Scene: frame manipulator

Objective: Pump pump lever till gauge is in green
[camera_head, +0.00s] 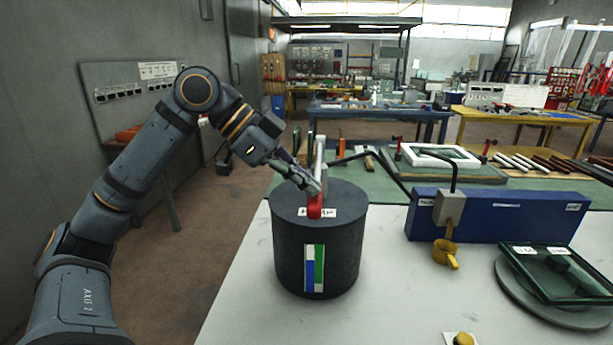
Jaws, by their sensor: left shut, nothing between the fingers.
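The pump is a dark grey cylinder (290,262) standing on the white table. A gauge (314,268) on its front shows a white, blue and green strip; the blue reaches about two thirds up beside the green. A red lever base (315,206) sits on top of the pump, with a light grey upright post (320,158) rising behind it. My left gripper (314,187) is shut and empty, angled down with its tips right by the red part. I cannot tell whether it touches. My right gripper is not in view.
A dark framed plate (556,272) lies on a round base at the far right. The table front is mostly clear, with a small yellow button (462,339).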

